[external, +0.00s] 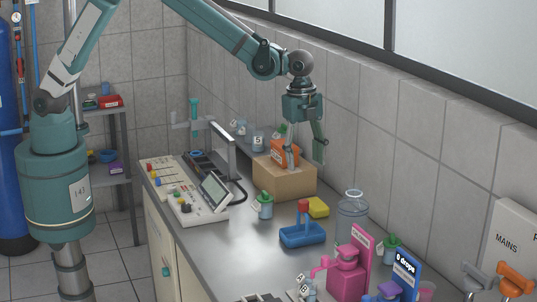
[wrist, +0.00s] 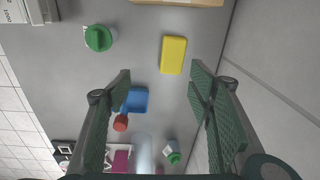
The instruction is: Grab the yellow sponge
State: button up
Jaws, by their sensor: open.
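The yellow sponge (external: 318,207) is a small block lying on the grey bench in the external view, at the front right of a cardboard box. In the wrist view the yellow sponge (wrist: 173,55) lies flat, ahead of the fingertips and roughly in line with the gap between them. My gripper (external: 306,158) points down, open and empty, above the bench and near the box. In the wrist view my gripper (wrist: 160,80) shows its two green padded fingers spread wide, with the sponge apart from both.
The cardboard box (external: 285,180) carries an orange item. A control console (external: 200,200) is on the left; the tiled wall is close on the right.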

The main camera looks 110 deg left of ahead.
jog(key=m, duration=0.1)
send_over(316, 203)
jog(key=shift+g, duration=0.4)
notch_tip(316, 203, down, 8)
jog(key=shift+a+f, duration=0.1)
jog(key=shift+f, duration=0.15)
jog(key=shift+f, duration=0.1)
jog(key=shift+f, duration=1.2)
jog(key=shift+f+p, duration=0.35)
jog(key=shift+f, duration=2.25)
jog(key=c, duration=0.8)
